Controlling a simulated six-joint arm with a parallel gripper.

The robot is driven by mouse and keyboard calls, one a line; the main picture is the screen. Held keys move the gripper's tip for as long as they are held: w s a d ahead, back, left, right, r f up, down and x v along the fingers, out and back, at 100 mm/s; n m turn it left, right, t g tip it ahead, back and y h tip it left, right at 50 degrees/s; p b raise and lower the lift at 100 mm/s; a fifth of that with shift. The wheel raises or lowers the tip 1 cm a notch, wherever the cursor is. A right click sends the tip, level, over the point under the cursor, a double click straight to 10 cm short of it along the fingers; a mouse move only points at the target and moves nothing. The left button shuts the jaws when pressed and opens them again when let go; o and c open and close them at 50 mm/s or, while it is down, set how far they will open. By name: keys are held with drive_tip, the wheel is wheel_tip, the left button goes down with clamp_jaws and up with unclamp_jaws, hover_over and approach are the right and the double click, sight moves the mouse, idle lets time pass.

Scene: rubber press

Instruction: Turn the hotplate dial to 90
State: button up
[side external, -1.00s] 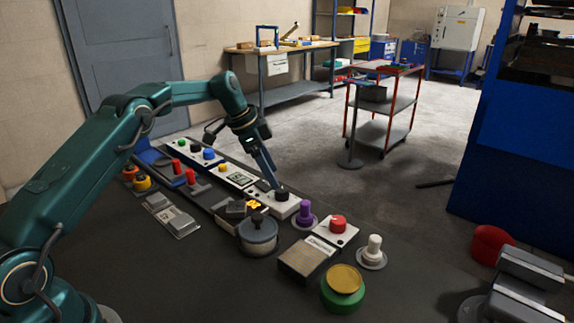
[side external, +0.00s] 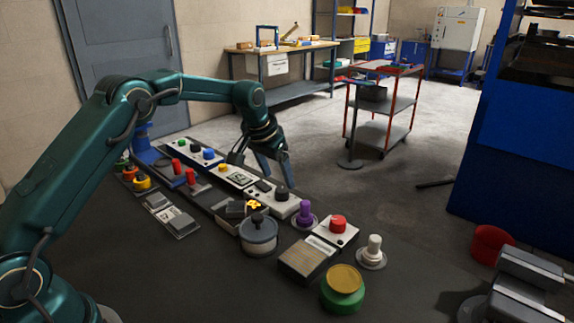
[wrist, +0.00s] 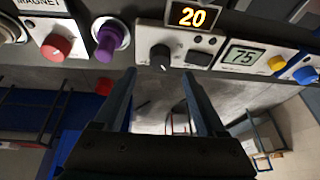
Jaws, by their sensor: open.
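The black dial (side external: 281,195) sits on a white panel along the far edge of the dark bench. In the wrist view, the dial (wrist: 160,57) has a pale mark on it, and the orange digital display (wrist: 193,16) beside it reads 20. My gripper (side external: 277,180) is open and empty, just behind the dial and apart from it in the side view. In the wrist view, its two fingers (wrist: 159,80) are spread wide, with their tips below the dial.
A grey display (wrist: 243,56) reading 75 stands right of the dial. A grey lidded pot (side external: 258,235) stands in front.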

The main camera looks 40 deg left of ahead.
sight(282, 189)
drive_tip(key=shift+x, duration=2.45)
drive_tip(key=shift+s, duration=0.1)
drive_tip(key=shift+c, duration=0.3)
clamp_jaws()
drive_tip(key=shift+a+m+h, duration=0.1)
drive_tip(key=shift+m+h, duration=0.7)
drive_tip(key=shift+m, duration=1.4)
drive_tip(key=shift+o, duration=0.3)
unclamp_jaws()
